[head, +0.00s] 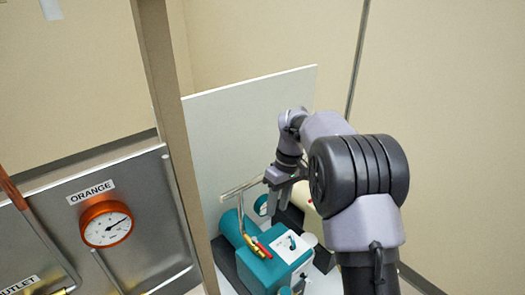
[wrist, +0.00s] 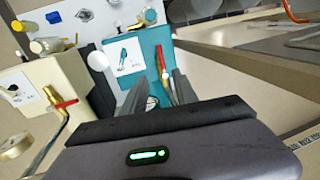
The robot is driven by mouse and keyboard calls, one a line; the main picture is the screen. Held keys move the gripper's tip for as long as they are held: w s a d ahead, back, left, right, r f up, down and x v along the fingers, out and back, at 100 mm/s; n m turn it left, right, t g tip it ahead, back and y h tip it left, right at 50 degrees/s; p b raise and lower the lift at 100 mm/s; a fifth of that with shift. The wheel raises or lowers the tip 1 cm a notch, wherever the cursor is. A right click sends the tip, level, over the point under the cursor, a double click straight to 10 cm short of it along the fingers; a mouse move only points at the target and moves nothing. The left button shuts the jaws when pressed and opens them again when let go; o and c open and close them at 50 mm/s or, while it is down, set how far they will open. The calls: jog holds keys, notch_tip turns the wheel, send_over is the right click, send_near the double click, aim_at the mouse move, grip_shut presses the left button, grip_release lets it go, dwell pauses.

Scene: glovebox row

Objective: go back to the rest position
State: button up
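My gripper (head: 272,190) is at the end of my arm, above a teal machine (head: 272,268) in the head view. In the wrist view the two dark fingers of my gripper (wrist: 160,88) stand apart with no object clearly held between them. The teal machine (wrist: 150,52) lies beyond the fingertips, with a label plate and a red-handled valve (wrist: 162,62). A small round dial (wrist: 152,102) shows between the fingers. Whether the fingers touch anything cannot be told.
A cream machine (wrist: 55,85) with a red valve handle stands beside the teal one. A white board (head: 235,125) stands behind the machines. Bare wall is beyond.

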jog(key=s+r+m+t+b, duration=0.25)
jog(key=s+b, duration=0.25)
jog(key=s, duration=0.3)
jog(key=s+r+m+t+b, duration=0.1)
jog(key=s+r+m+b, duration=0.2)
jog(key=s+b, duration=0.35)
jog(key=s+f+m+t+b, duration=0.1)
jog(key=s+f+m+b, duration=0.1)
jog(key=s, duration=0.6)
jog(key=s+f+m+t+b, duration=0.2)
jog(key=s+f+m, duration=0.2)
jog(key=s+f, duration=0.2)
jog(key=shift+s+d, duration=0.15)
jog(key=shift+s, duration=1.05)
jog(key=shift+t, duration=0.25)
